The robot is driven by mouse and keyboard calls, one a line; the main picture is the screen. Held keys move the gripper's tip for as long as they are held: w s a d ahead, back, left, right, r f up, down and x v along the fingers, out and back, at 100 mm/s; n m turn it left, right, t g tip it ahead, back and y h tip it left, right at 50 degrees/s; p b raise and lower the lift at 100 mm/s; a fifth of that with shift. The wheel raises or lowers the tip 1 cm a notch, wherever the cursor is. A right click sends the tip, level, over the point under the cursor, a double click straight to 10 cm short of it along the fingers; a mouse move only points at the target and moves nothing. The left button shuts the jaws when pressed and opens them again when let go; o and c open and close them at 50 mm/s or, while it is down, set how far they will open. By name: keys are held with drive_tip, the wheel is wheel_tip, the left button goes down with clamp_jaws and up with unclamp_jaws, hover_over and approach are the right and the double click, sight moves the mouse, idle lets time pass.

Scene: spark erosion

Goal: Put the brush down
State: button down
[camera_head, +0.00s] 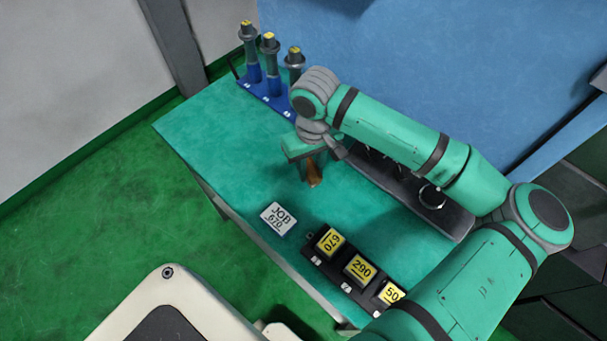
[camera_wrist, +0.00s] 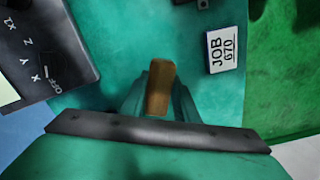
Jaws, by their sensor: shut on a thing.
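The brush (camera_head: 314,174) shows as a brown wooden piece below my gripper (camera_head: 311,163), over the middle of the teal table. In the wrist view the brush (camera_wrist: 160,88) stands between the two fingers of my gripper (camera_wrist: 158,105), which are shut on it. Its bristles are not clearly visible. I cannot tell whether its lower end touches the table (camera_head: 245,170).
A white JOB 670 card (camera_head: 279,218) lies near the front edge. A black holder with yellow-labelled blocks (camera_head: 360,269) stands to its right. A blue rack with several tool holders (camera_head: 265,94) is at the back left. A dark panel (camera_head: 405,190) lies right of my gripper.

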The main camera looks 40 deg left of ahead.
drive_tip(key=shift+a+f, duration=0.95)
drive_tip(key=shift+f, duration=0.2)
drive_tip(key=shift+a+f, duration=0.2)
drive_tip(key=shift+f, duration=1.6)
drive_tip(key=c, duration=1.4)
unclamp_jaws()
drive_tip(key=shift+f, duration=0.1)
wheel_tip(320, 180, up, 12)
drive_tip(key=shift+w+r, duration=0.1)
drive_tip(key=shift+r, duration=0.05)
